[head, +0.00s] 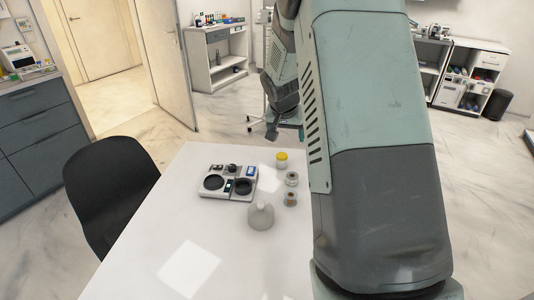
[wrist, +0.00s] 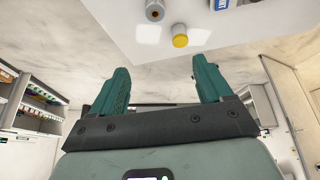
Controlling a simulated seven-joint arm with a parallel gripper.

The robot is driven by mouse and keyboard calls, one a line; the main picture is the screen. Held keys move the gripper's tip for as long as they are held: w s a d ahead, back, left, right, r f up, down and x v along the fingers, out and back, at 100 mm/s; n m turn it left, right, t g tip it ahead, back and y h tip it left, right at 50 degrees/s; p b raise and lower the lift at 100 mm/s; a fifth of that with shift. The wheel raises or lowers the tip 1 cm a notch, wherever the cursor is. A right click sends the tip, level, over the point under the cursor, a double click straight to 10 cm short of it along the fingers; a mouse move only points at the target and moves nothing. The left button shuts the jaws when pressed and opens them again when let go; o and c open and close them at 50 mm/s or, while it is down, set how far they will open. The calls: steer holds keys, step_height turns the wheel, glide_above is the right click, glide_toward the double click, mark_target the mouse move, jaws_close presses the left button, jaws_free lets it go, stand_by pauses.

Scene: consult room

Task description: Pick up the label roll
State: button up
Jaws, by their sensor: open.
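Two small, pale, roll-like cylinders stand on the white table in the head view, a farther one (head: 291,179) and a nearer one with a brownish top (head: 290,199). I cannot tell for sure which is the label roll. In the wrist view one grey cylinder with a dark hole (wrist: 155,11) shows at the top edge, beside a yellow-lidded jar (wrist: 180,38). My gripper (wrist: 163,68) is open and empty, its two green fingers well apart. In the head view my gripper (head: 272,132) hangs near the table's far edge, apart from the cylinders.
The yellow-lidded jar (head: 282,160) stands behind the cylinders. A grey-white conical bottle (head: 260,217) stands in front left of them. A device with two dark round plates (head: 229,197) lies to the left. The table's front (head: 140,265) is clear. A black chair (head: 105,185) stands left.

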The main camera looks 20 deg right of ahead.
steer(key=m, duration=0.1)
glide_above(292, 176)
steer(key=s+a, duration=0.1)
steer(key=s, duration=0.1)
steer(key=f, duration=1.8)
steer(key=shift+w+a+f, duration=0.15)
steer(key=shift+w+f, duration=0.05)
steer(key=shift+w, duration=0.05)
steer(key=x, duration=0.5)
steer(key=shift+f, duration=0.35)
steer(key=shift+s, duration=0.1)
steer(key=c, duration=1.1)
